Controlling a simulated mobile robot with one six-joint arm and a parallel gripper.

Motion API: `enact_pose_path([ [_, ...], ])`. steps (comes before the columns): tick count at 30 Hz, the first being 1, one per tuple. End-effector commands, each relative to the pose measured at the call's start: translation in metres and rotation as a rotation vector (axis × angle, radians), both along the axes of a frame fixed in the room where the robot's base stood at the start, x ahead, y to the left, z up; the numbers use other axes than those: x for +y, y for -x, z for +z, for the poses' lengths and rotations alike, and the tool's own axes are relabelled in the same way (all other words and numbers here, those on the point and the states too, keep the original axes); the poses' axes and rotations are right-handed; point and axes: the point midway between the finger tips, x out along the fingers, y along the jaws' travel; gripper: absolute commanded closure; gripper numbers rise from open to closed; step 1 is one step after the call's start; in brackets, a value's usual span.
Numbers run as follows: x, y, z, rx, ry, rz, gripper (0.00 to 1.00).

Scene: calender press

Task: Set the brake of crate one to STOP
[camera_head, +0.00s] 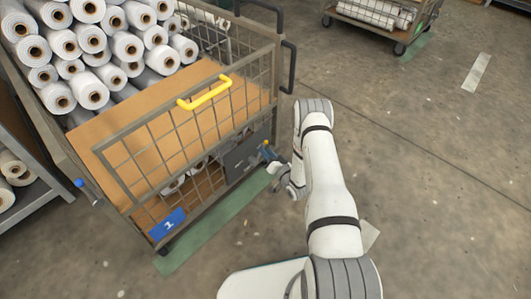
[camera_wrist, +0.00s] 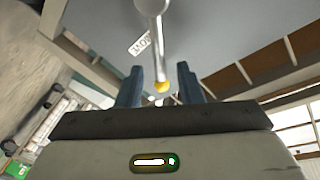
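Crate one (camera_head: 150,143) is a wire-sided cart with a blue label "1" (camera_head: 168,224) at its lower front corner. A dark grey brake panel (camera_head: 243,158) sits low on its side and fills the upper wrist view (camera_wrist: 215,35). A metal brake lever (camera_wrist: 154,40) with a yellow knob (camera_wrist: 162,87) points down between my fingers there. A white label (camera_wrist: 140,43), seemingly reading MOVE, is beside the lever. My gripper (camera_wrist: 160,85) is open, its two blue-grey fingers either side of the knob with gaps showing. In the head view my gripper (camera_head: 268,154) is at the panel.
White rolls (camera_head: 92,40) fill the crate's far part, above a brown board (camera_head: 140,115). A yellow handle (camera_head: 205,93) tops its side. Another cart (camera_head: 385,18) stands at the back right. A rack (camera_head: 30,190) is at left. The floor at right is clear.

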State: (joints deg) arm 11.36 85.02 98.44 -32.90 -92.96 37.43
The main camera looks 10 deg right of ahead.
Motion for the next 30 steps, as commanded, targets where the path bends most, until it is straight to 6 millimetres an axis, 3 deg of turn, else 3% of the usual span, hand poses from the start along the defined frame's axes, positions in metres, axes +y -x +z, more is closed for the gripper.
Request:
enact_pose_path([
  [6, 0.006, -0.015, -0.001, 0.001, 0.0, -0.001, 0.67],
  [14, 0.006, -0.016, 0.0, 0.002, 0.0, -0.002, 0.67],
  [26, 0.005, -0.016, 0.0, 0.002, 0.0, -0.002, 1.0],
  [30, 0.005, -0.016, 0.0, 0.001, -0.001, -0.003, 1.0],
])
